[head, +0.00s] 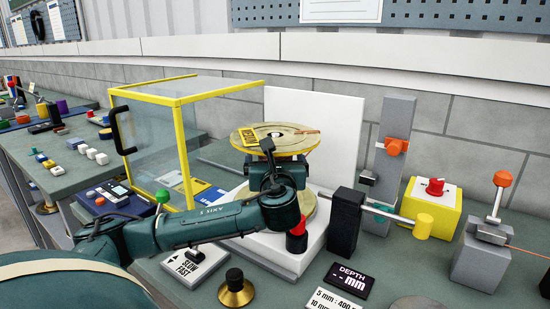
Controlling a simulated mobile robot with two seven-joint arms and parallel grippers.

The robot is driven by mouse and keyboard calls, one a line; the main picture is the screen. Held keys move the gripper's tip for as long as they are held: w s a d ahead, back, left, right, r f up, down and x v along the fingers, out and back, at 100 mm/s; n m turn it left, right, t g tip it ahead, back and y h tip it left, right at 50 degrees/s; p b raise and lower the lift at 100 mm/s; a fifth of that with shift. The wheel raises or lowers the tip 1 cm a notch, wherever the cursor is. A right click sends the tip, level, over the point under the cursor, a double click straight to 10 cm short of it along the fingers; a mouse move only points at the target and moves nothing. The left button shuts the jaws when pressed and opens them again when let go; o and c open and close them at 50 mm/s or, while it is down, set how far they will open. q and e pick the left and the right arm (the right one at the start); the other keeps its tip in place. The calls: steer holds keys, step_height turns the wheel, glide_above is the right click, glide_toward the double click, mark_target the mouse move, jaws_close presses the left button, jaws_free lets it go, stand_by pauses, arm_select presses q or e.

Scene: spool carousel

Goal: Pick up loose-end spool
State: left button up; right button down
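A gold disc (290,143), which looks like a spool's top flange, has a yellow tag (249,137) and a small brown strip on it. It sits in front of a white upright panel. My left arm comes in from the left, and its dark gripper (267,148) is at the disc's front edge, overlapping it in the picture. I cannot tell whether the fingers are open or shut, or whether they touch the disc. A second gold round part (308,203) shows lower down on the white base, partly hidden by my wrist. My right gripper is not in view.
A clear case with a yellow frame (185,97) stands close left of the disc. To the right are a black block (345,222) with a yellow-tipped rod, a grey post (396,120) and a yellow box (432,203). A brass weight (236,291) stands in front.

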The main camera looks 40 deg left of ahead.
mark_target(275, 139)
arm_select(q)
steer(key=shift+w+a, duration=0.35)
jaws_close()
steer(key=shift+r+p, duration=2.85)
steer(key=shift+p, duration=0.05)
